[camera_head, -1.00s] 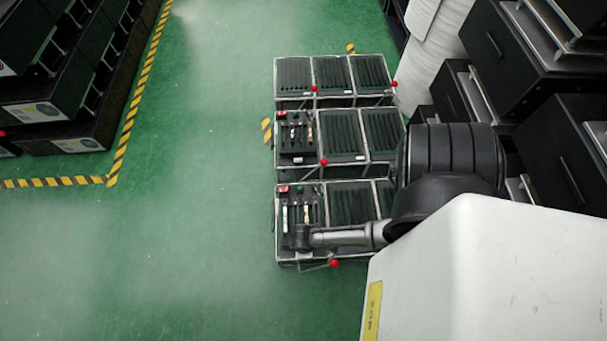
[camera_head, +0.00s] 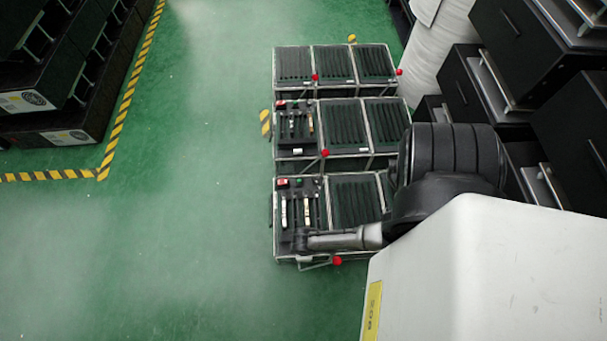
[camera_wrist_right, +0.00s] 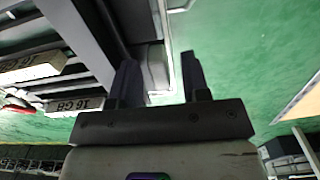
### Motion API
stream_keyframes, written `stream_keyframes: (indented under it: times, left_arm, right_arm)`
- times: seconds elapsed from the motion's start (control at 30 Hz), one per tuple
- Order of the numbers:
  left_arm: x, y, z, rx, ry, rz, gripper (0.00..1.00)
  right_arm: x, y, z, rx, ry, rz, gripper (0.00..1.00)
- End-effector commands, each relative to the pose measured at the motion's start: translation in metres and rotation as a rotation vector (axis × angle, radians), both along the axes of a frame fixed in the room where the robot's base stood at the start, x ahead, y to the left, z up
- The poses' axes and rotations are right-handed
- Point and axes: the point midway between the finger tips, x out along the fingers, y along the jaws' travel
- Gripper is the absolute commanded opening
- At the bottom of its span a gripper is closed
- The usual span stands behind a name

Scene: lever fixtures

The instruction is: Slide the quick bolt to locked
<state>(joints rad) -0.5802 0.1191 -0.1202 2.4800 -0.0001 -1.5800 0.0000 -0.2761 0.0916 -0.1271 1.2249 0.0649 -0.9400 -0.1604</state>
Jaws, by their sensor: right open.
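The nearest black fixture (camera_head: 279,245) stands in a row of similar ones in the head view, with two light handles on its left part. A rod with a red ball knob (camera_head: 337,261) is at its front edge, by my forearm. I cannot tell which part is the quick bolt. My right gripper (camera_head: 302,240) is at the front left of this fixture, small and dark. In the right wrist view my right gripper (camera_wrist_right: 158,78) is open. A grey metal edge shows between and beyond its fingers; contact cannot be told. My left gripper is out of view.
Two more fixture rows (camera_head: 314,43) with red knobs stand behind. Black cabinets (camera_head: 575,125) crowd the right and dark racks (camera_head: 60,110) the left. The green floor (camera_head: 190,230) left of the fixtures is clear. Pale labelled modules (camera_wrist_right: 75,103) lie left of my gripper.

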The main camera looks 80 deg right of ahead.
Motion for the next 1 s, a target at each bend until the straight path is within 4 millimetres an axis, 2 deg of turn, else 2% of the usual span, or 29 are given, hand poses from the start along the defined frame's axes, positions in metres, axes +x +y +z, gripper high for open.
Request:
stream_keyframes:
  times: [0.27, 0.7, 1.0]
  left_arm:
    - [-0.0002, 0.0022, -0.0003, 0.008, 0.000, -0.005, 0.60]
    - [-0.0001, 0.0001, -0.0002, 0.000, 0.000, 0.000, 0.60]
    - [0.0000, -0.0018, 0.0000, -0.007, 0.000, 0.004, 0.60]
  right_arm:
    - [0.0001, 0.0000, -0.0002, 0.000, 0.000, 0.000, 0.42]
    - [-0.0001, 0.0001, -0.0002, 0.000, 0.000, 0.000, 0.00]
    - [-0.0001, -0.0002, -0.0001, 0.000, 0.000, -0.001, 0.00]
